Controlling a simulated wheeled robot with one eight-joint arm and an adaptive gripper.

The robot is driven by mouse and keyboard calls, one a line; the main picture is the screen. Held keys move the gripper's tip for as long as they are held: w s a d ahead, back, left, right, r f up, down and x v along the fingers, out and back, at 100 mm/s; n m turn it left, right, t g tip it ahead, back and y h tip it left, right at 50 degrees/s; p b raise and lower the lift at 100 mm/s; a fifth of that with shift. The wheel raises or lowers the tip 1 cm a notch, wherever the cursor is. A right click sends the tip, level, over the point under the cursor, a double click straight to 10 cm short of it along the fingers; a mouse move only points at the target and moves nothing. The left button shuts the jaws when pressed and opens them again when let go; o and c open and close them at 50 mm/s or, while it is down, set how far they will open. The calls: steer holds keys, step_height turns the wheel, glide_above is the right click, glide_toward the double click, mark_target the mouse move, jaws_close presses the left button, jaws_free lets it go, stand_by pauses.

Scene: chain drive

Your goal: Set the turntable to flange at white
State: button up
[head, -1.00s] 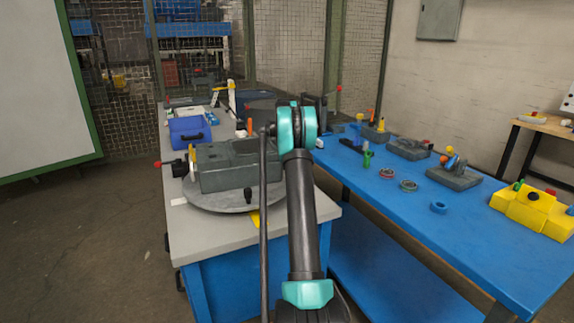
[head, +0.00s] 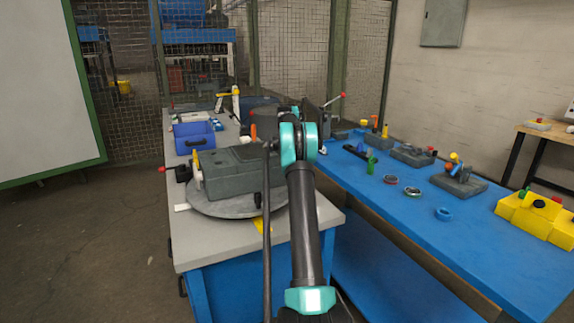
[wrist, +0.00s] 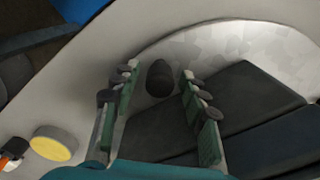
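The turntable (head: 222,209) is a round grey disc on the grey bench, carrying a dark grey housing (head: 240,178). A small dark knob (head: 258,200) shows at its front edge. A white mark (head: 182,207) lies on the bench at its left, a yellow mark (head: 262,226) at its front. A pale round part (head: 197,172) is on the housing's left side; I cannot tell if it is the flange. In the wrist view my gripper (wrist: 160,82) is open, fingers on either side of a dark upright peg (wrist: 160,78), with gaps showing. My arm hides the gripper in the head view.
A dark part with a red tip (head: 183,173) is left of the housing. A blue case (head: 194,138) stands behind. The blue bench (head: 440,215) at right holds several parts and a yellow block (head: 537,215). A yellow disc (wrist: 55,143) shows in the wrist view.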

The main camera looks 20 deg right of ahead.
step_height(320, 180, up, 12)
stand_by(0.8)
stand_by(0.5)
